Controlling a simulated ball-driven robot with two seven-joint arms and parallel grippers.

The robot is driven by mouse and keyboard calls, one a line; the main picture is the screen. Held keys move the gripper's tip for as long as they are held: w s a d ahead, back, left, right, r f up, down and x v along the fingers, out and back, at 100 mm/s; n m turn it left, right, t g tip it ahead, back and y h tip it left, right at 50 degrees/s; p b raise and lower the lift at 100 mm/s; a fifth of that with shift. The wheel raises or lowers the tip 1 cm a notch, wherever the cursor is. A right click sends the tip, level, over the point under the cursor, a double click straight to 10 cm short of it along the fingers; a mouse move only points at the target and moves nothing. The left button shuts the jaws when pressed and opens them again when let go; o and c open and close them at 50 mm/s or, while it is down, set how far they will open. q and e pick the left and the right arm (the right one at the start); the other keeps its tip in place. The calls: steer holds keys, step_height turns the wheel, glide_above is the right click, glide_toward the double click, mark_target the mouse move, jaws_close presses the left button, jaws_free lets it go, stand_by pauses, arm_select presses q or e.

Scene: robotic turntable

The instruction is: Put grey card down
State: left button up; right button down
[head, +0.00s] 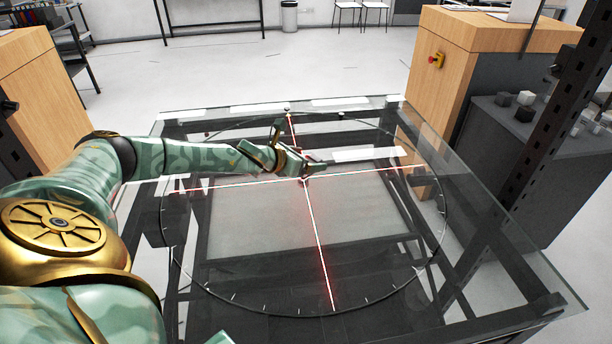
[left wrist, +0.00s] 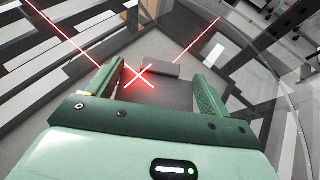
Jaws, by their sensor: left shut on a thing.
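My left gripper (head: 311,170) reaches in from the left over the glass turntable (head: 375,240), close to the crossing of the red laser lines. In the left wrist view the same gripper (left wrist: 159,72) is shut on the grey card (left wrist: 165,92), which lies between its two green fingers. The red laser cross falls at the left part of the card's far end. In the head view the card is too small and too covered by the gripper to make out. Whether the card touches the glass I cannot tell.
The glass top is otherwise clear, with a marked circle and a dark frame below. A wooden cabinet (head: 427,80) with a red stop button (head: 433,60) stands at the right. A dark bench with small cubes (head: 525,98) is beside it. Another wooden cabinet (head: 35,85) stands at the left.

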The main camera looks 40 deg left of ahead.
arm_select(q)
steer(key=f, duration=0.1)
steer(key=w+a+f+b, duration=0.1)
steer(key=a+f, duration=0.1)
steer(key=shift+w, duration=0.35)
step_height(320, 180, down, 3)
steer(key=shift+a+f+b, duration=0.1)
steer(key=shift+a+b, duration=0.05)
steer(key=shift+b, duration=1.05)
steer(key=shift+w+f, duration=0.1)
steer(key=shift+f, duration=0.15)
steer(key=shift+r, duration=0.15)
steer(key=shift+f, duration=0.3)
steer(key=o, duration=0.8)
steer(key=shift+o, duration=0.5)
steer(key=shift+r, duration=0.1)
arm_select(e)
steer(key=f, duration=0.1)
steer(key=s+f, duration=0.1)
steer(key=f, duration=0.2)
steer(key=shift+s+a+f, duration=0.1)
steer(key=shift+s+a, duration=0.05)
steer(key=shift+s, duration=0.15)
